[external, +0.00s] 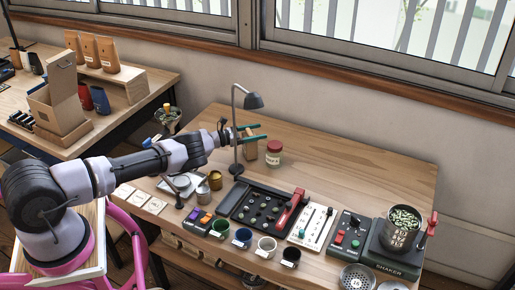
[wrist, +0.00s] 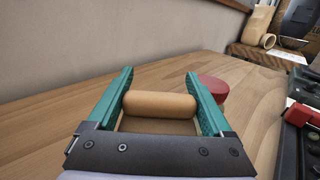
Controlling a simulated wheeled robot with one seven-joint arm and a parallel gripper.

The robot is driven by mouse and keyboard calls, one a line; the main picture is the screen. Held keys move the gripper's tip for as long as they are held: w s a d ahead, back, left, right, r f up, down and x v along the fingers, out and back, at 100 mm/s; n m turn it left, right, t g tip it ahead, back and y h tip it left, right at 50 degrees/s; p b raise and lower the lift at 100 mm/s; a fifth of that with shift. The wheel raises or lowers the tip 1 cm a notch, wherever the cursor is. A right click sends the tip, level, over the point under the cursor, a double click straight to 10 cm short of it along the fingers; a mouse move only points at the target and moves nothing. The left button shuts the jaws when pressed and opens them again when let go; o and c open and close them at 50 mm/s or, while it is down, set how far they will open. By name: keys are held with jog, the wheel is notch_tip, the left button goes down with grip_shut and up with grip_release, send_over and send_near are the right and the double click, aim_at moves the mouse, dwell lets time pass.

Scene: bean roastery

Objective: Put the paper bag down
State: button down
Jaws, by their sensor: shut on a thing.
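The tan paper bag (external: 249,149) is between the green fingers of my gripper (external: 256,133), over the back left part of the wooden table (external: 360,170). The wrist view shows the bag's rolled top (wrist: 160,103) held between both fingers of my gripper (wrist: 160,76). The bag looks upright. Its lower part is hidden in the wrist view, and I cannot tell whether its base touches the table.
A jar with a red lid (external: 274,147) stands just right of the bag. A black desk lamp (external: 236,130) rises close beside my gripper. A black control panel (external: 262,205), cups and a shaker (external: 395,245) fill the front. The table's back right is clear.

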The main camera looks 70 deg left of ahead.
jog(key=shift+f, duration=0.2)
grip_release()
jog(key=s, duration=1.2)
